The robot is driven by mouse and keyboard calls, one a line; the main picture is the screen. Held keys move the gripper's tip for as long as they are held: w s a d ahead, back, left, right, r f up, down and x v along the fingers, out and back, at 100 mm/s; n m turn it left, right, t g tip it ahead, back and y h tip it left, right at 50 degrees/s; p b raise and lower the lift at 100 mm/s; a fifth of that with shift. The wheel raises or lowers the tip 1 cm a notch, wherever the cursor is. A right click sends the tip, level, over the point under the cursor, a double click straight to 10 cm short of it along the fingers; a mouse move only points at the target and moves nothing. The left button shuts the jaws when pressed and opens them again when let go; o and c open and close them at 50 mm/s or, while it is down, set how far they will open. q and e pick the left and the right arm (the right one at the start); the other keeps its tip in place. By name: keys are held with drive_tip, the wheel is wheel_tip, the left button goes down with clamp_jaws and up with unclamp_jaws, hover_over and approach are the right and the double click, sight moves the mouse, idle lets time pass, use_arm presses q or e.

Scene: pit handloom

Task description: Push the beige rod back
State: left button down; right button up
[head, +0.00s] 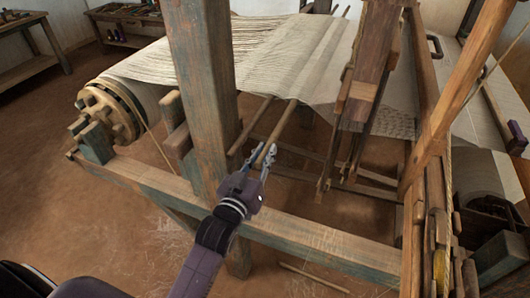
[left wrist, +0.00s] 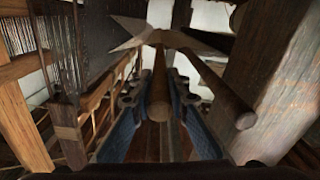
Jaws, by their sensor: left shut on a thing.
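The beige rod (head: 279,131) sticks out from under the warp sheet toward the near side of the loom. My left gripper (head: 262,158) is at the rod's near end, just right of the thick wooden post. In the left wrist view, the rod (left wrist: 159,88) runs away from the camera between the two blue-grey fingers of the left gripper (left wrist: 160,108), which are shut on its end. The rod's far part is hidden under the cloth. My right gripper is not in view.
A second, darker rod (head: 252,124) runs alongside on the left; its round end shows in the left wrist view (left wrist: 244,120). The thick post (head: 203,90) and the low beam (head: 310,240) stand close to my arm. The warp sheet (head: 255,45) stretches above.

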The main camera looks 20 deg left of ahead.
use_arm(q)
drive_tip(key=shift+a, duration=0.1)
drive_tip(key=a, duration=0.3)
drive_tip(key=shift+w+p, duration=0.1)
drive_tip(key=shift+p, duration=0.3)
drive_tip(key=c, duration=2.2)
unclamp_jaws()
drive_tip(key=o, duration=0.4)
drive_tip(key=shift+a, duration=0.15)
drive_tip(key=shift+c, duration=0.2)
